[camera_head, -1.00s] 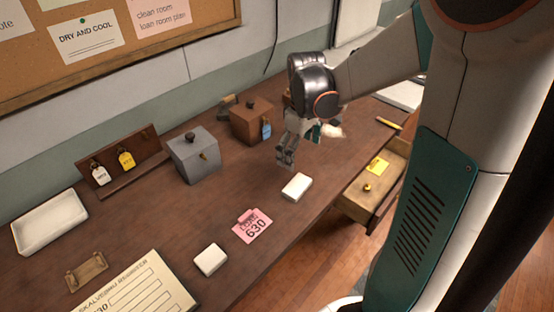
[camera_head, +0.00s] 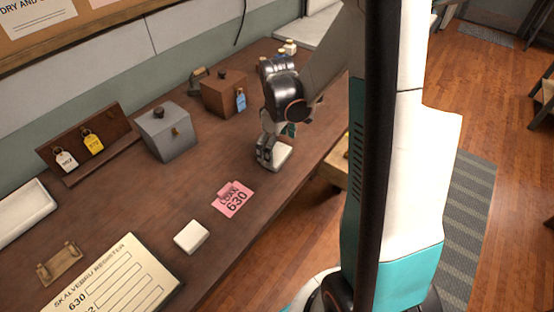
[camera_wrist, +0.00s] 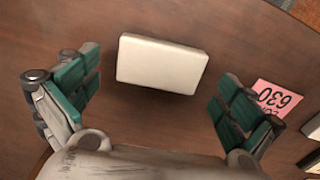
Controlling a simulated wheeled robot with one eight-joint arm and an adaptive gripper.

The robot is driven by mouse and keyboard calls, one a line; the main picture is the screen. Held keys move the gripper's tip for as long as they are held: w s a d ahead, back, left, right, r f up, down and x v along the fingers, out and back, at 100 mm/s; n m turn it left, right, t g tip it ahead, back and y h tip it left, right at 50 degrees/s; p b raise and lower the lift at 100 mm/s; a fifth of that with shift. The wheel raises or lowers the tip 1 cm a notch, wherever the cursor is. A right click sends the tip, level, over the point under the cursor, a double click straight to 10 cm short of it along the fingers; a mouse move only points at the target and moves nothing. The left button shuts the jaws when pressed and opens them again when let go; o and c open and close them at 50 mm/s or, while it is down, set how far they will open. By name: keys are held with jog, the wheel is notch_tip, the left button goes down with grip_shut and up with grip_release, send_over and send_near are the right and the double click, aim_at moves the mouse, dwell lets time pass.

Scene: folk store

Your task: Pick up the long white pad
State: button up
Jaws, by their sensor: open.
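The long white pad (camera_head: 281,157) lies flat on the brown counter (camera_head: 222,175), near its front edge. In the wrist view the pad (camera_wrist: 162,63) is whole and unobstructed, lying crosswise a little ahead of the gap between the fingers. My gripper (camera_head: 267,154) points down at the pad and hides part of its left side in the head view. In the wrist view my gripper (camera_wrist: 158,92) is open and empty, with green finger pads to the left and right of the pad, apart from it.
A squarer white pad (camera_head: 191,236) and a pink loan ticket (camera_head: 233,199) lie nearby on the counter. The ticket also shows in the wrist view (camera_wrist: 277,99). A grey box (camera_head: 166,132), a brown box (camera_head: 223,95) and a tag rack (camera_head: 92,141) stand behind. An open drawer (camera_head: 335,168) juts from the front.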

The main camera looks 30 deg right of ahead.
aim_at(277, 153)
jog(key=shift+f, duration=0.9)
jog(key=c, duration=0.6)
jog(key=shift+c, duration=0.2)
jog(key=shift+r, duration=0.1)
notch_tip(277, 153, up, 20)
jog(key=p, duration=0.6)
jog(key=shift+p, duration=0.3)
jog(key=shift+c, duration=1.2)
